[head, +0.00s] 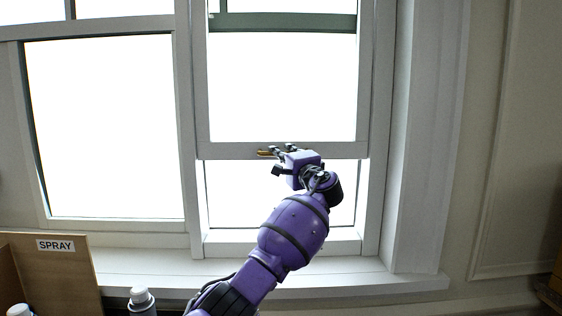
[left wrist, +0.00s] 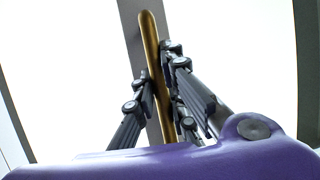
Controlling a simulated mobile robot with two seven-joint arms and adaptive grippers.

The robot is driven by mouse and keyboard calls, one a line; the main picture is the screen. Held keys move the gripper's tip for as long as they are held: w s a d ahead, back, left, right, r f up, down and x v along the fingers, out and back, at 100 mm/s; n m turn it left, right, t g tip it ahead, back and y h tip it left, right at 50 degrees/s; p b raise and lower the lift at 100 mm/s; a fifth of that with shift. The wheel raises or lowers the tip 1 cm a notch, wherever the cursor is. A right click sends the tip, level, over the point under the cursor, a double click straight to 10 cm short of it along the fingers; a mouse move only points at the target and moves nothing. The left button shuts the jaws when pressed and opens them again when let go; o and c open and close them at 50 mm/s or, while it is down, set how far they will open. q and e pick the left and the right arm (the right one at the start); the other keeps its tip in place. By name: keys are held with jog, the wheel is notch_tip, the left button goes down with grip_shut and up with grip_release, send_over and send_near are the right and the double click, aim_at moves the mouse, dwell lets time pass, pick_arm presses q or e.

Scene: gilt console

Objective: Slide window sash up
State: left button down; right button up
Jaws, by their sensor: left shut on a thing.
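The window sash (head: 280,150) on the right side of the window is partly raised, with a bright gap between its bottom rail and the sill. A small brass handle (head: 265,153) sits on the bottom rail. My left gripper (head: 282,150) is at the handle, its arm reaching up from below. In the left wrist view, the brass handle (left wrist: 150,40) runs between the fingers of my left gripper (left wrist: 162,90), which are shut on it. The fingers hide part of the handle. My right gripper is not in view.
The left window pane (head: 105,130) is closed. A wide sill (head: 330,280) runs below the window. At the lower left stand a box labelled SPRAY (head: 50,270) and a capped bottle (head: 141,300). A plain wall (head: 500,150) is on the right.

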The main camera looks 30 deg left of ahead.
pick_arm(q)
jog(key=shift+r, duration=0.1)
jog(key=c, duration=1.8)
grip_release()
jog(key=v, duration=1.2)
jog(key=shift+d, duration=0.1)
